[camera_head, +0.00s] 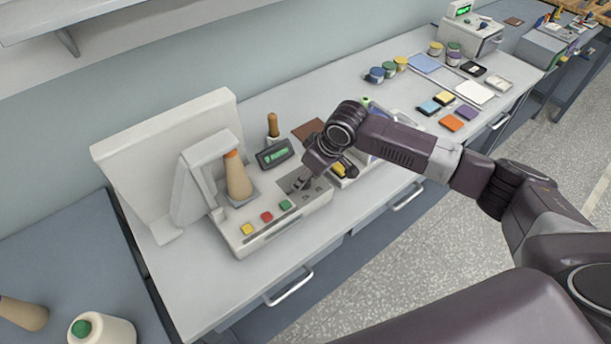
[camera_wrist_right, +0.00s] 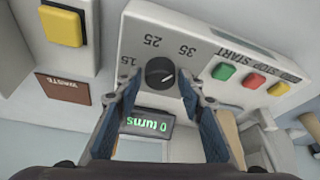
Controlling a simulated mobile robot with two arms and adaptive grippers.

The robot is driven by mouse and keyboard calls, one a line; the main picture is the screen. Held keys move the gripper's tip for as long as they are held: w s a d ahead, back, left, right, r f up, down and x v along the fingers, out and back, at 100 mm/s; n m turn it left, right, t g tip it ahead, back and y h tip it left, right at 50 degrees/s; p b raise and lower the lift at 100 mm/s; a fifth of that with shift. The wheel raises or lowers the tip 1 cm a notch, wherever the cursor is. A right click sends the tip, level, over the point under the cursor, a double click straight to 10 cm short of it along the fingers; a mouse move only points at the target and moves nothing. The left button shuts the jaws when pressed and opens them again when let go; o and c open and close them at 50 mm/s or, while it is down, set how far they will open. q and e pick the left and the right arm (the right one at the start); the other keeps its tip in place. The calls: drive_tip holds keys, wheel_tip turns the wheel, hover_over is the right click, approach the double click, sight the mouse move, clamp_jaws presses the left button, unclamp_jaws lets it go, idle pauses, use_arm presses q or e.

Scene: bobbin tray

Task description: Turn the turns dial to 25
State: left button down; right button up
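The turns dial (camera_wrist_right: 160,73) is a round black knob on the pale machine panel in the right wrist view. Its white mark points toward the upper right of that picture, roughly to the 35 side. Labels 15, 25 and 35 are printed around it. The display (camera_wrist_right: 148,123) reads "0 turns", upside down; it also glows green in the head view (camera_head: 274,154). My right gripper (camera_wrist_right: 160,88) is open, its two fingers on either side of the dial; contact is unclear.
The winding machine (camera_head: 262,243) has green (camera_head: 286,205), red (camera_head: 267,217) and yellow (camera_head: 247,229) buttons near the gripper. A tan cone (camera_head: 238,177) stands on it. A brown WASTE label (camera_wrist_right: 62,88) is beside the panel. Jars and coloured cards lie farther along the bench.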

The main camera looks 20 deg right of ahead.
drive_tip(key=c, duration=0.8)
drive_tip(key=shift+o, duration=0.2)
drive_tip(key=shift+n, duration=0.3)
drive_tip(key=shift+n+g+y, duration=0.3)
drive_tip(key=shift+n, duration=0.6)
drive_tip(key=shift+w+n+y, duration=0.1)
drive_tip(key=shift+n+y, duration=0.2)
drive_tip(key=shift+n, duration=0.6)
drive_tip(key=n+g+b, duration=0.1)
drive_tip(key=n, duration=0.1)
drive_tip(key=n+g+b, duration=0.1)
drive_tip(key=n, duration=0.1)
drive_tip(key=shift+w+f+y, duration=0.1)
drive_tip(key=shift+w+y, duration=0.05)
drive_tip(key=shift+y, duration=0.15)
drive_tip(key=shift+d+n+g+b, duration=0.1)
drive_tip(key=shift+n+g+b, duration=0.5)
drive_tip(key=shift+n+b, duration=0.85)
drive_tip(key=shift+n, duration=0.45)
